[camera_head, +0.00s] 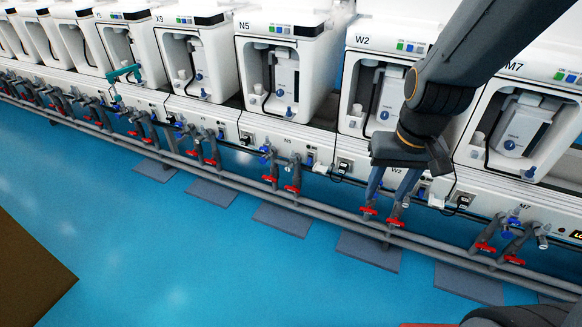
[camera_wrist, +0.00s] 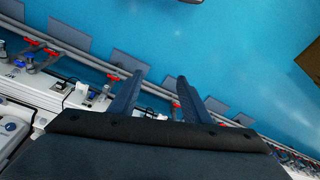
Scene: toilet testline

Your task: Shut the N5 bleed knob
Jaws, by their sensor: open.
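The N5 unit (camera_head: 285,55) is a white machine with its label at top left. A small blue knob (camera_head: 289,113) sits low on its front. Below, two pipes with blue fittings (camera_head: 266,151) carry red handles (camera_head: 270,180). I cannot tell which of these is the bleed knob, nor its setting. My gripper (camera_head: 387,192) points down in front of the W2 unit, right of the N5 pipes and apart from them. Its fingers are open with nothing visible between them; they also show in the wrist view (camera_wrist: 162,80).
The W2 unit (camera_head: 375,85) stands behind my gripper, with its red handles (camera_head: 396,222) close by the fingertips. A long grey pipe rail (camera_head: 330,218) runs along the front. Blue floor (camera_head: 150,240) lies clear in front. A brown block (camera_head: 30,270) is at lower left.

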